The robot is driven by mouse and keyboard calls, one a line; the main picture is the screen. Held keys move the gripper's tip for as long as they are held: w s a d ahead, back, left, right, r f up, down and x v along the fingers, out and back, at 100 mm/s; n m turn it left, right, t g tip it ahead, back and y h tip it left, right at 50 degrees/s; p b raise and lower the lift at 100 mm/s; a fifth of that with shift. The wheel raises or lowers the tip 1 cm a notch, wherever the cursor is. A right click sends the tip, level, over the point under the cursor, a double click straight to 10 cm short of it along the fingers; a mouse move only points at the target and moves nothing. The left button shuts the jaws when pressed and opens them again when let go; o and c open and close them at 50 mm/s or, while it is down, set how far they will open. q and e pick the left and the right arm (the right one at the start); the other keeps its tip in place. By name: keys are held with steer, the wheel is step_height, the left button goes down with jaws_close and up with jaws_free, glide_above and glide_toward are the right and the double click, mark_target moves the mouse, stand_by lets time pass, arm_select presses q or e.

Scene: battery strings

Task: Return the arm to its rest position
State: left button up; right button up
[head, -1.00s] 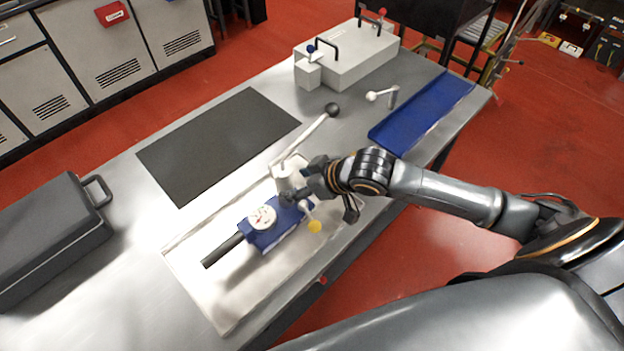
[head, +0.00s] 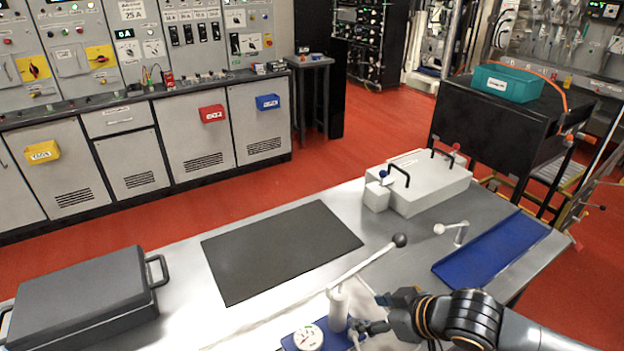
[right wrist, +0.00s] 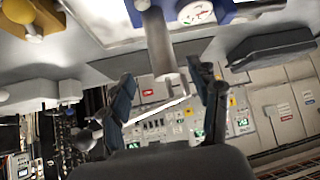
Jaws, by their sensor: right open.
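My right arm reaches in from the bottom right of the head view. Its gripper (head: 368,314) is open beside the pale upright post (head: 338,308) of the lever device. In the right wrist view the two dark fingers (right wrist: 166,98) stand apart, with the post (right wrist: 160,45) ahead and partly between them in the picture; I cannot tell whether they touch it. A long lever with a black ball knob (head: 399,240) slants up from the post. The blue body with a round gauge (head: 308,338) is cut off at the bottom edge. My left gripper is out of view.
On the bench are a dark case (head: 80,300), a flat dark mat (head: 280,250), a pale box with black handles (head: 430,183), a small crank (head: 455,230) and a blue tray (head: 490,250). A black cart (head: 490,125) stands behind on the red floor.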

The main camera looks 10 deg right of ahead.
steer(key=s+a+f, duration=0.2)
steer(key=shift+s+a+f, duration=0.25)
steer(key=shift+a, duration=0.1)
steer(key=s+d+f+m+g+h, duration=0.2)
steer(key=s+f, duration=0.3)
steer(key=s, duration=0.3)
steer(key=s+d+f+m+g+h, duration=0.2)
steer(key=s+f, duration=0.2)
steer(key=s, duration=0.4)
step_height(320, 180, down, 27)
steer(key=s+g, duration=0.1)
steer(key=g, duration=0.1)
steer(key=s+d+f, duration=0.3)
steer(key=s+f, duration=1.1)
steer(key=s, duration=0.2)
steer(key=shift+s+f+g+h, duration=0.25)
steer(key=shift+f+g+h, duration=0.05)
steer(key=shift+f+g, duration=0.1)
